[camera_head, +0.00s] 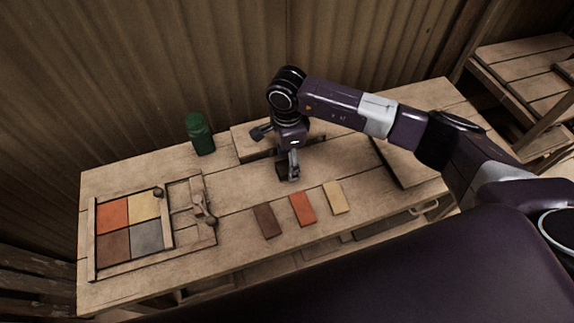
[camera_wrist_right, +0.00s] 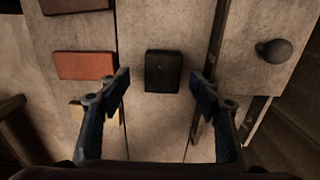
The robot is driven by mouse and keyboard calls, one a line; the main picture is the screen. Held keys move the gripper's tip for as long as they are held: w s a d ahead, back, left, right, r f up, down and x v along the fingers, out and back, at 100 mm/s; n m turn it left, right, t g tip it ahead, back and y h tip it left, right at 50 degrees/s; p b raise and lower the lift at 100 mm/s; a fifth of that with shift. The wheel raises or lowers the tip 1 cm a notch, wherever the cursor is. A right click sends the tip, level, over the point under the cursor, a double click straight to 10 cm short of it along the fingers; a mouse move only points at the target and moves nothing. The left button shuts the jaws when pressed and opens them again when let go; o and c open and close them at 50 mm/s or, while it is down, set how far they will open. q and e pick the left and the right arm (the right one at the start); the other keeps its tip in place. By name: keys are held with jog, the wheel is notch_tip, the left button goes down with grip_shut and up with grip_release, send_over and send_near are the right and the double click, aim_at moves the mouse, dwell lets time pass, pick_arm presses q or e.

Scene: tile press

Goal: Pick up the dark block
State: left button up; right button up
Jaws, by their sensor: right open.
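The dark block (camera_head: 282,169) sits on the wooden table, partly hidden by my right gripper (camera_head: 292,174) in the head view. In the right wrist view the dark block (camera_wrist_right: 163,71) lies between and slightly ahead of the fingertips of my right gripper (camera_wrist_right: 162,88). The two fingers are spread, with a clear gap on both sides of the block, and hold nothing. My left gripper is not in view.
Brown (camera_head: 267,221), orange (camera_head: 302,210) and yellow (camera_head: 335,198) tiles lie in front of the gripper. A press frame (camera_head: 92,240) with coloured tiles is at left. A green canister (camera_head: 201,134) and a wooden piece with a knob (camera_wrist_right: 275,51) stand nearby.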

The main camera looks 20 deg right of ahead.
aim_at(287, 166)
notch_tip(287, 166, down, 3)
jog(key=shift+w+r+p, duration=0.1)
jog(key=shift+r+p, duration=0.1)
jog(key=shift+p, duration=0.2)
jog(key=shift+f, duration=0.6)
jog(key=shift+w, duration=0.1)
jog(key=c, duration=1.3)
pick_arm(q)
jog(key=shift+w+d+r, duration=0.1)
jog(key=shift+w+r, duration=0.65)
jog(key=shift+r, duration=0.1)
pick_arm(e)
jog(key=shift+o, duration=0.2)
jog(key=shift+r, duration=0.15)
jog(key=shift+r, duration=0.65)
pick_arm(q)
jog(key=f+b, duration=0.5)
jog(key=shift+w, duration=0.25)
pick_arm(e)
notch_tip(287, 166, up, 18)
jog(key=shift+r, duration=0.25)
